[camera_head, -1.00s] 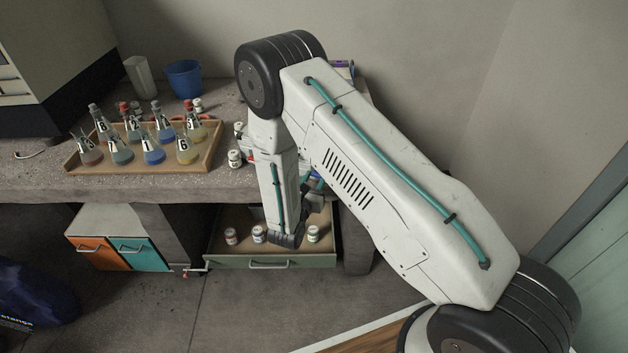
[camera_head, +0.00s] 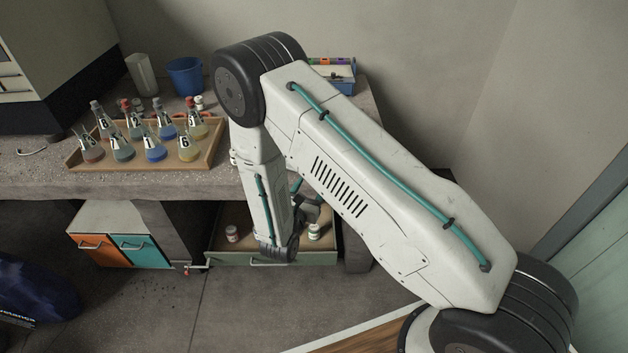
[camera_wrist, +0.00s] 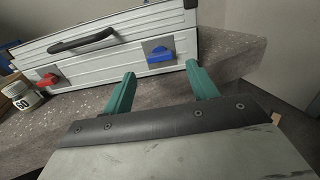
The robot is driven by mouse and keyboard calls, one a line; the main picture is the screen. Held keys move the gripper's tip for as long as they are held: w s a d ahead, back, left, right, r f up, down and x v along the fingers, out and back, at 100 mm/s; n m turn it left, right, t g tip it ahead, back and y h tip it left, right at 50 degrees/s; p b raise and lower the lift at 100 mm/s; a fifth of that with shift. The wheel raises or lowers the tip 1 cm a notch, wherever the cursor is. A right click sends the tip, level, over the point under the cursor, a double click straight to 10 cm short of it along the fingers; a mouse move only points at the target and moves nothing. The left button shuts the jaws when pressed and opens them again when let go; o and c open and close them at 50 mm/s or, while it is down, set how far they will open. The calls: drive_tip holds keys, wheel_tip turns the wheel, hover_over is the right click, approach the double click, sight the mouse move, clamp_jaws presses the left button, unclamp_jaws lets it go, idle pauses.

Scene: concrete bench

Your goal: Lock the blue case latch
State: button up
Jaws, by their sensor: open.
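In the wrist view a silver ribbed case (camera_wrist: 105,66) with a black handle (camera_wrist: 82,41) stands on the bench. A red latch (camera_wrist: 47,80) is on the left of that face. My gripper (camera_wrist: 161,70) is open, with teal fingers spread to either side of the blue latch's line. The fingertips look short of the latch, and nothing is between them. In the head view my arm hides most or all of the case.
A labelled white jar (camera_wrist: 20,95) stands left of the case. In the head view a wooden tray (camera_head: 190,163) of flasks, a blue cup (camera_head: 185,76) and a white cup (camera_head: 141,74) are on the bench. An open drawer (camera_head: 222,258) with small jars lies below the bench edge.

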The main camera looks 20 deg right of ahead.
drive_tip(key=shift+v, duration=1.55)
drive_tip(key=s+d+r+m+g+h, duration=0.3)
drive_tip(key=s+d+r+m+g, duration=0.7)
drive_tip(key=s+r+m+g, duration=0.55)
drive_tip(key=s+a+r+m+t+y, duration=0.1)
drive_tip(key=s+r+m+t+y, duration=0.2)
drive_tip(key=s+r+m+y, duration=1)
drive_tip(key=s+r+y, duration=0.1)
drive_tip(key=s+r, duration=0.2)
drive_tip(key=r, duration=0.4)
drive_tip(key=shift+s+a, duration=0.2)
drive_tip(key=shift+a, duration=0.15)
